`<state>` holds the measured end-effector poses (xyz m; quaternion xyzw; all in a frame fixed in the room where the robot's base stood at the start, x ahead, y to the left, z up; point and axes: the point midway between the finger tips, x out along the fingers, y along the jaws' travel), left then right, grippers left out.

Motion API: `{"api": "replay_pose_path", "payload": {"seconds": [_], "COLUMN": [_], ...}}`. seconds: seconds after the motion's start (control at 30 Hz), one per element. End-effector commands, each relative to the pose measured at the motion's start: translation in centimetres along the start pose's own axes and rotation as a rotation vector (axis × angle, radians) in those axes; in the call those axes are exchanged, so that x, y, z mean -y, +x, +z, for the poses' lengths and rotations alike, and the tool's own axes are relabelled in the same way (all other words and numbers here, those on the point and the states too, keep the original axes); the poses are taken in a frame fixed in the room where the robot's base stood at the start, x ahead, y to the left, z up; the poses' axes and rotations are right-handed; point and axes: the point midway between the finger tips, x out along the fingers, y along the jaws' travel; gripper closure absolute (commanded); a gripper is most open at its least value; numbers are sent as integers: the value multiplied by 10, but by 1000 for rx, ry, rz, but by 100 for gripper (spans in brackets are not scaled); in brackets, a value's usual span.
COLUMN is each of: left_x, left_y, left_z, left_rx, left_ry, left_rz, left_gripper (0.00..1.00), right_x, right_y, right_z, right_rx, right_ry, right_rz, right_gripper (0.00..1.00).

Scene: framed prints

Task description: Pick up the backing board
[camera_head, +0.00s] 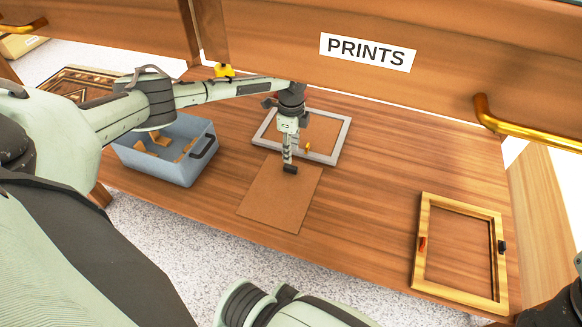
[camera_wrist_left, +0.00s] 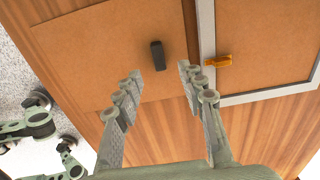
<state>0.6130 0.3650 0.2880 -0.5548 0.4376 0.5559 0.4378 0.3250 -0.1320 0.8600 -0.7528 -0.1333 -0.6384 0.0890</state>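The backing board (camera_head: 275,200) is a flat brown sheet lying on the wooden table, just in front of a grey frame (camera_head: 345,140). A small black block (camera_head: 290,170), like a handle, stands on the board near its edge by the frame. In the left wrist view the board (camera_wrist_left: 80,60) fills the upper left and the black block (camera_wrist_left: 158,55) shows just beyond my fingertips. My left gripper (camera_head: 288,160) points down over the board. Its fingers (camera_wrist_left: 160,76) are apart with nothing held, the block lined up with the gap.
The grey frame has a yellow tab (camera_head: 307,147) and brown inside it. A blue-grey bin (camera_head: 165,165) with small wooden pieces stands left. A golden wooden frame (camera_head: 460,297) lies at the right. A panel marked PRINTS (camera_head: 368,52) rises behind. The middle right table is clear.

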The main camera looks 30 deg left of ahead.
Motion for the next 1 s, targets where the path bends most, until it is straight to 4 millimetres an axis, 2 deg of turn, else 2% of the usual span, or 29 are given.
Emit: {"api": "replay_pose_path", "payload": {"seconds": [0.5,0.8,1.0], "left_x": [-1,-1,-1], "left_y": [69,72,72], "left_z": [1,1,1], "left_rx": [-1,-1,-1], "left_ry": [-1,-1,-1], "left_rz": [0,0,0], "left_gripper": [60,60,85], "right_x": [5,5,5], "right_y": [2,5,4], "right_z": [5,6,6], "right_rx": [-53,-54,-53], "right_ry": [-16,-18,-18], "right_rz": [-77,-82,-81], "right_gripper": [42,42,42]}}
